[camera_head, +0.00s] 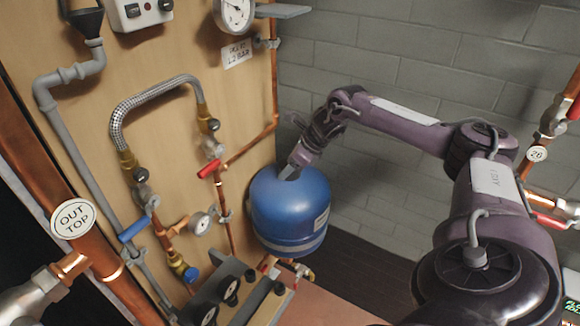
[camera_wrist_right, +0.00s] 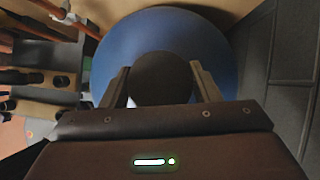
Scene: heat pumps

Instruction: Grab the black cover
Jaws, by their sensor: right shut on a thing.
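The black cover (camera_wrist_right: 162,78) shows in the right wrist view as a dark round cap on top of the blue tank (camera_wrist_right: 205,35). In the head view the blue tank (camera_head: 285,212) stands by the wooden panel, and my right gripper (camera_head: 291,172) reaches down to its top; the cover is hidden there. In the right wrist view the two fingers of my right gripper (camera_wrist_right: 162,85) lie on either side of the cover, shut on it. The cover still appears to be at the tank's top; I cannot tell whether it is seated or loose. My left gripper is not in view.
A wooden panel (camera_head: 180,50) with copper pipes, valves and a braided hose (camera_head: 150,95) stands left of the tank. A grey block wall (camera_head: 420,75) is behind. More pipes with red handles (camera_head: 548,220) are at the right edge.

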